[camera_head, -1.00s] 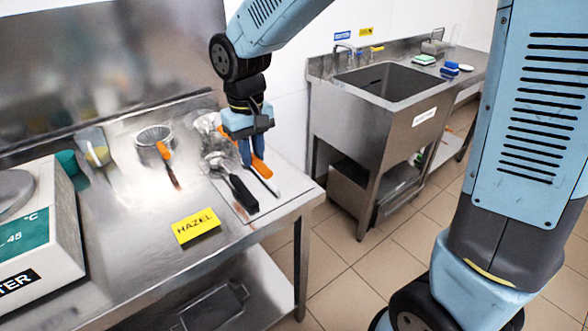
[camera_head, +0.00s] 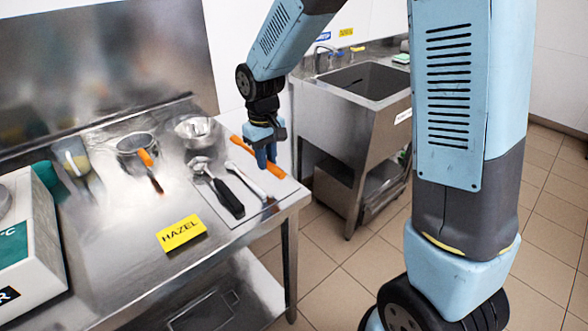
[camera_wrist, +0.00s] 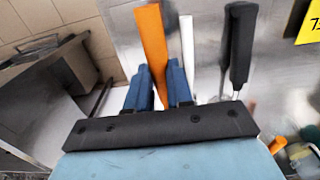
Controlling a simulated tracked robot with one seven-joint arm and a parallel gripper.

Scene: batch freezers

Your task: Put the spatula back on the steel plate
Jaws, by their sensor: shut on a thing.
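My gripper (camera_head: 267,163) is shut on the orange spatula (camera_head: 275,169) above the right edge of the steel plate (camera_head: 207,200). The spatula slants from back left to front right. In the wrist view the orange spatula (camera_wrist: 150,38) stands between my blue fingers (camera_wrist: 158,78), and its far part is hidden. A white-handled tool (camera_head: 249,180) and a black-handled scoop (camera_head: 229,201) lie on the plate to its left. I cannot tell whether the spatula touches the plate.
A yellow HAZEL label (camera_head: 181,233) stands in front of the plate. A steel bowl (camera_head: 195,130), a pot (camera_head: 132,147) with an orange-handled tool (camera_head: 149,166) and a scale (camera_head: 38,235) are on the bench (camera_head: 120,265). A sink (camera_head: 362,80) is at the back right.

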